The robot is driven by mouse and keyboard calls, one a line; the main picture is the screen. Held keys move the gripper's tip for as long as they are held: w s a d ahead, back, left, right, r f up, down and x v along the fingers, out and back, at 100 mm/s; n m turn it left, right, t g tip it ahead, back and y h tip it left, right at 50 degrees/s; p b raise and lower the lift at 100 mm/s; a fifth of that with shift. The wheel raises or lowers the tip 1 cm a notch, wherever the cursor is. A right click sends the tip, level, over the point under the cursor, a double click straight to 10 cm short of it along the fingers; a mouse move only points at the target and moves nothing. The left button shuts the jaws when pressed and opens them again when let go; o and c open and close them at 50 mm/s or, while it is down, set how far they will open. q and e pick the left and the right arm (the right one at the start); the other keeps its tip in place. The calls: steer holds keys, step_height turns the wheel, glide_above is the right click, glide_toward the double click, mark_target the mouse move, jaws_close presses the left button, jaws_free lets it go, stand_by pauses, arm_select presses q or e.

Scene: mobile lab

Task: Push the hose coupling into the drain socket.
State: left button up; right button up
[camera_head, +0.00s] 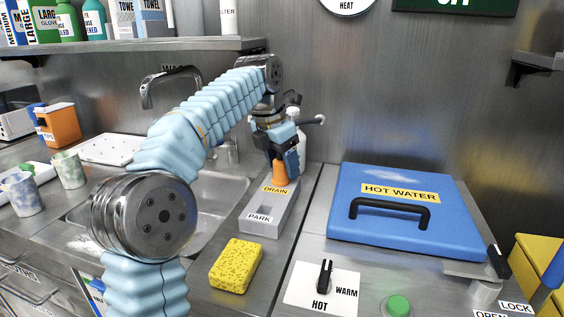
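The orange hose coupling (279,172) stands upright at the far end of a grey block (262,222), right behind the DRAIN label (275,190). The drain socket itself is hidden under the coupling, and I cannot tell how deep the coupling sits. My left gripper (280,157) points down from above, with its fingers closed around the top of the coupling. The PARK label (260,217) is on the near end of the same block, with nothing standing there. My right gripper is not in view.
A sink (215,197) with a tap (160,78) lies left of the block. A yellow sponge (236,265) lies in front. A blue HOT WATER lid (400,228) and a HOT/WARM knob (324,275) are on the right. A spray bottle (298,148) stands behind the gripper.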

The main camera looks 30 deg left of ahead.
mark_target(276, 160)
arm_select(q)
steer(key=p+v, duration=0.2)
steer(key=v, duration=0.5)
steer(key=shift+w+r+p, duration=0.15)
steer(key=shift+p, duration=0.25)
steer(key=shift+b+v, duration=0.3)
steer(key=shift+v, duration=2.2)
